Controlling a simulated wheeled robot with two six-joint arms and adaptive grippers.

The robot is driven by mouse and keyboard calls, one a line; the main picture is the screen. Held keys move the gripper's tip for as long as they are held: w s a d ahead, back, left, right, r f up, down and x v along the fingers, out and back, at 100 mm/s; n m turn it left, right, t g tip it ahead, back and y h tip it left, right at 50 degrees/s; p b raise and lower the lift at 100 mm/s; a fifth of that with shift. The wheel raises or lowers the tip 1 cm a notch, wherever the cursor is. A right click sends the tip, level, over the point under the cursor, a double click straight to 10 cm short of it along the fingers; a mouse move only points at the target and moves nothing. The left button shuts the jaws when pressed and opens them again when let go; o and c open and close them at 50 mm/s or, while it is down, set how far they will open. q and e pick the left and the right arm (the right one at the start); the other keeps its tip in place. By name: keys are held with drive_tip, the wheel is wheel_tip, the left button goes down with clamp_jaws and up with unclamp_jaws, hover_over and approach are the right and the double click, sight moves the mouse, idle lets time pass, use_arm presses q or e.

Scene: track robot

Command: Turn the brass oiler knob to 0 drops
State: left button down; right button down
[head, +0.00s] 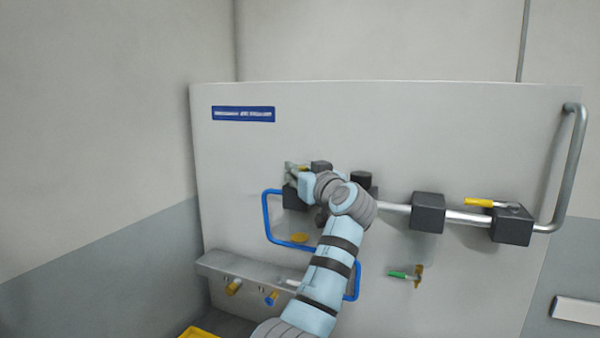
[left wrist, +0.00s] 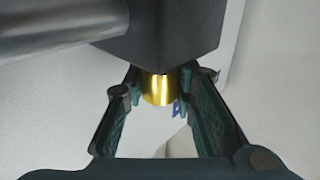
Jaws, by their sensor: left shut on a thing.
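The brass oiler knob (left wrist: 159,88) shows in the left wrist view as a shiny gold cylinder under a dark block. My left gripper (left wrist: 160,92) has a finger on each side of it and is shut on it. In the head view my left gripper (head: 296,172) is at a dark block on the panel's left part, and my wrist covers much of that spot. Only a small yellowish bit shows there. The knob's drop marks cannot be read. My right gripper is in neither view.
A grey pipe with dark blocks (head: 428,212) runs right along the panel (head: 480,140). One block carries a yellow lever (head: 479,202). A blue tube (head: 266,222) loops below my wrist. A green-handled valve (head: 398,274) is lower right. A ledge (head: 225,262) juts out lower left.

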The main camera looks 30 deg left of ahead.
use_arm(q)
drive_tip(key=c, duration=1.3)
unclamp_jaws()
drive_tip(key=v, duration=0.7)
drive_tip(key=shift+s+d, duration=0.15)
drive_tip(key=shift+d, duration=0.1)
drive_tip(key=shift+a, duration=0.2)
